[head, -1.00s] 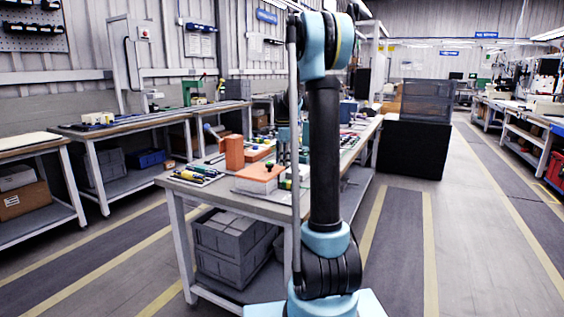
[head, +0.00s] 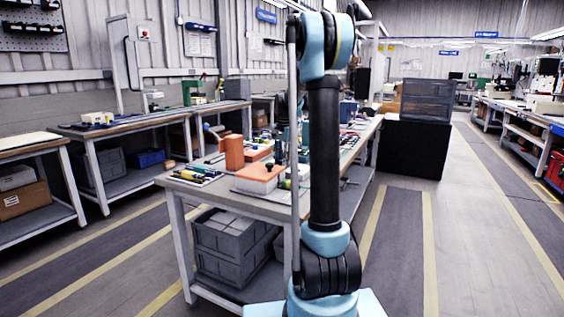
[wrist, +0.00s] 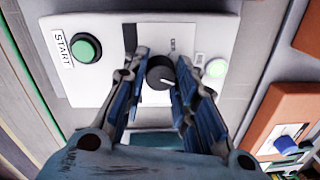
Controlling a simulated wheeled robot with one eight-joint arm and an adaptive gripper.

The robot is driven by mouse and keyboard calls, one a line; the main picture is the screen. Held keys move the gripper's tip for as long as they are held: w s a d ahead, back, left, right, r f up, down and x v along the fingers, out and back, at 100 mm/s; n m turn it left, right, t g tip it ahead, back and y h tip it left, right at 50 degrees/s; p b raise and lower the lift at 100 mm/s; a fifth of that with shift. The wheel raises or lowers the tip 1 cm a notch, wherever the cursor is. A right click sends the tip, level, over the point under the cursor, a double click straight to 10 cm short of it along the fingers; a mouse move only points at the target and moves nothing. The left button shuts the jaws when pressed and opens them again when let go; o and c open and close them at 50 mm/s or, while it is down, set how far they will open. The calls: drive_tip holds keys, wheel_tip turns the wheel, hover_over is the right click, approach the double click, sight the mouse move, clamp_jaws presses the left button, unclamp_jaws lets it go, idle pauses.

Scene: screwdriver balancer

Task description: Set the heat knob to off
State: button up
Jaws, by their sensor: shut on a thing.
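The heat knob (wrist: 160,72) is a round black dial on a white panel (wrist: 88,85) in the wrist view. Its white pointer line points to the right in the picture. Small marks above and right of it are too small to read. My gripper (wrist: 161,75) has one blue-and-grey finger on each side of the knob and is shut on it. In the head view my own arm hides most of the gripper and the knob.
An orange block with a blue knob (wrist: 287,144) is at lower right. Orange boxes (head: 234,151) stand on the workbench.

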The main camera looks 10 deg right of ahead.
drive_tip(key=n, duration=0.4)
drive_tip(key=shift+w+n, duration=0.1)
drive_tip(key=shift+n, duration=0.2)
drive_tip(key=n, duration=0.3)
drive_tip(key=shift+n, duration=0.4)
drive_tip(key=n, duration=0.4)
drive_tip(key=shift+g, duration=0.3)
drive_tip(key=shift+n, duration=2.1)
drive_tip(key=o, duration=1.1)
drive_tip(key=shift+r, duration=0.15)
drive_tip(key=r, duration=1.1)
drive_tip(key=shift+w+d+r, duration=0.25)
drive_tip(key=shift+d+r, duration=0.05)
drive_tip(key=shift+s, duration=0.1)
